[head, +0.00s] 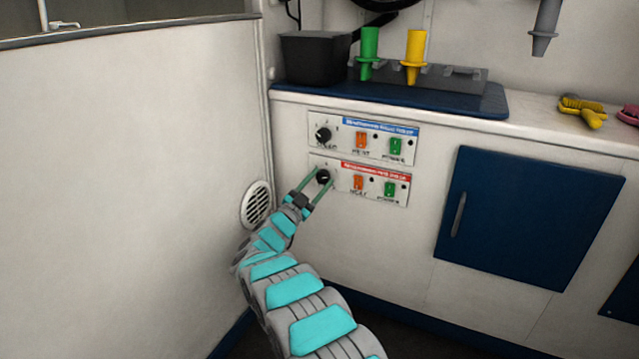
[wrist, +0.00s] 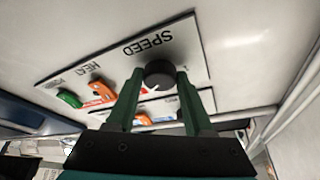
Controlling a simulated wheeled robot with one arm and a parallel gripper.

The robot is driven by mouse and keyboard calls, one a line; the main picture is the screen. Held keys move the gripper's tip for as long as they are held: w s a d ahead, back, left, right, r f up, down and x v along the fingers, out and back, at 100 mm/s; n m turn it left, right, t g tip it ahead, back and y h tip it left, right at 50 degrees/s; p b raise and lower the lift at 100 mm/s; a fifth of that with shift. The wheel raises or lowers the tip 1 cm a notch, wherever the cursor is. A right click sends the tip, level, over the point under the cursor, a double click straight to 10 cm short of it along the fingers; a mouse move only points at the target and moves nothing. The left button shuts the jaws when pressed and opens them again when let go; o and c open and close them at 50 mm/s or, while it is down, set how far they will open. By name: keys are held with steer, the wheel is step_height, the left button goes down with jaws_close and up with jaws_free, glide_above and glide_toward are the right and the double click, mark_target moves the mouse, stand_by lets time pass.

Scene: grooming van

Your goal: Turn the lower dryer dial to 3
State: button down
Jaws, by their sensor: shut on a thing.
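The lower dryer panel (head: 346,180) has a red label strip and sits on the white cabinet front under a similar panel. Its black round dial (head: 323,177) is at the panel's left end. In the wrist view the dial (wrist: 158,74) shows beside the word SPEED, with a white pointer mark on it; the number it points at cannot be read. My gripper (head: 322,180) has its two green fingers on either side of this dial, shut on it. The fingers also show in the wrist view (wrist: 161,84), at the dial's two sides.
The upper panel (head: 364,138), with a blue label and its own black dial (head: 323,134), is just above. Orange (head: 358,182) and green (head: 389,189) switches sit right of the lower dial. A white wall with a round vent (head: 257,204) stands close on the left. A blue cabinet door (head: 530,215) is right.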

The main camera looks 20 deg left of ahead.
steer(key=shift+f, duration=0.1)
stand_by(0.4)
steer(key=shift+c, duration=1.6)
jaws_free()
steer(key=shift+s, duration=0.1)
steer(key=v, duration=0.7)
steer(key=shift+s, duration=0.25)
steer(key=shift+a+f, duration=0.1)
steer(key=shift+a, duration=0.05)
